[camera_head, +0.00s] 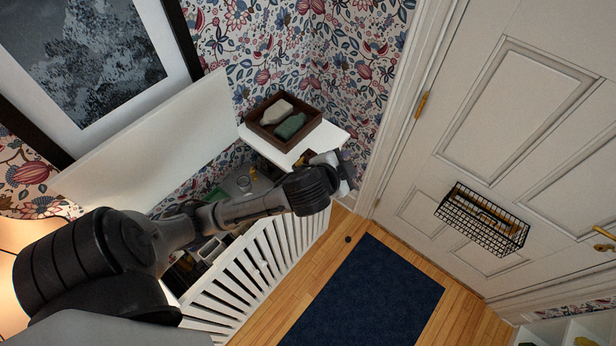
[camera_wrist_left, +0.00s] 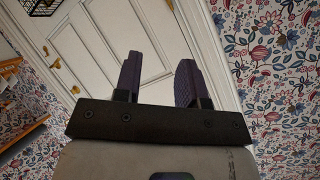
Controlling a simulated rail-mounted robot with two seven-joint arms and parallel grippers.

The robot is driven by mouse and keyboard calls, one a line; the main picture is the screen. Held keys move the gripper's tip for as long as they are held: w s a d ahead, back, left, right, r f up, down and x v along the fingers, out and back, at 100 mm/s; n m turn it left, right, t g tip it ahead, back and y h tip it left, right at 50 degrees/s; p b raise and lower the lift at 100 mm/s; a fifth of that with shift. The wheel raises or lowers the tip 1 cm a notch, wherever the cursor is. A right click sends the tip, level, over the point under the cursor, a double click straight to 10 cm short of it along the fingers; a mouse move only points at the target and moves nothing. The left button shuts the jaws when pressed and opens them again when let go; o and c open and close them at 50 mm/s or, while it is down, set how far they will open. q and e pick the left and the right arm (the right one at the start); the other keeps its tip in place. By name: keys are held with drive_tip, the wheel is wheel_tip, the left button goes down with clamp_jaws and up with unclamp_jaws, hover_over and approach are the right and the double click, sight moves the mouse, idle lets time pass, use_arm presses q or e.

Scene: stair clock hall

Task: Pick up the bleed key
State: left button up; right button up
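I cannot make out the bleed key with certainty. A small yellowish object (camera_head: 253,173) lies near a grey surface inside the open white slatted cabinet, too small to identify. My left arm crosses the head view from the left, above this cabinet, and its gripper (camera_head: 346,162) is near the right end of the white shelf. In the left wrist view the two dark fingers of my left gripper (camera_wrist_left: 158,84) stand apart with nothing between them, facing the white door. My right gripper is not in view.
A brown tray (camera_head: 262,139) with a white and a green item stands on the white shelf (camera_head: 330,134). A white panel (camera_head: 150,150) stands raised at the left. A wire basket (camera_head: 483,219) hangs on the door (camera_head: 520,85). A blue mat (camera_head: 365,295) lies on the floor.

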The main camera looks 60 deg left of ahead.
use_arm(q)
drive_tip(key=w+a+r+m+t+h+b, duration=0.2)
drive_tip(key=w+a+r+m+t+b, duration=0.1)
drive_tip(key=w+r+m+t+b, duration=0.3)
drive_tip(key=w+a+r+m+t+h+b, duration=0.2)
drive_tip(key=w+a+r+m+t+b, duration=0.2)
drive_tip(key=w+r+m+t, duration=0.25)
drive_tip(key=m+g+b, duration=0.4)
drive_tip(key=m+g, duration=1.2)
drive_tip(key=g, duration=0.8)
approach(300, 160)
drive_tip(key=shift+n, duration=0.25)
wheel_tip(300, 160, down, 4)
drive_tip(key=shift+w+a+f, duration=0.1)
drive_tip(key=shift+f, duration=1)
wheel_tip(300, 160, down, 4)
drive_tip(key=shift+f, duration=0.1)
drive_tip(key=shift+w, duration=0.1)
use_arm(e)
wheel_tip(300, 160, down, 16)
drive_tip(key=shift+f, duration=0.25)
